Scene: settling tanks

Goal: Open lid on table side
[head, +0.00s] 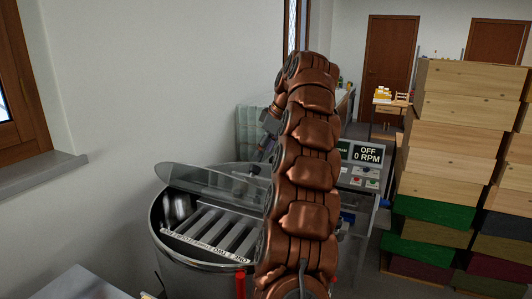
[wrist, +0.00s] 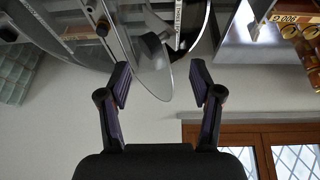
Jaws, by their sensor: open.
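A round metal drum (head: 205,258) stands at the lower centre of the head view, with slatted bars inside. A clear lid (head: 205,183) shows at its top, tilted up from the rim. My gripper (wrist: 160,76) is open in the wrist view, one finger on each side of the picture's middle. A clear lid panel (wrist: 148,72) with a dark knob reaches down between the fingers; I cannot tell whether either finger touches it. In the head view my arm hides most of the gripper and the drum's right side.
A control panel (head: 367,154) reading OFF and 0 RPM stands behind the drum. Stacked wooden boxes (head: 455,130) fill the right side. A table corner (head: 85,285) shows at lower left. A wall and window (head: 12,75) bound the left.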

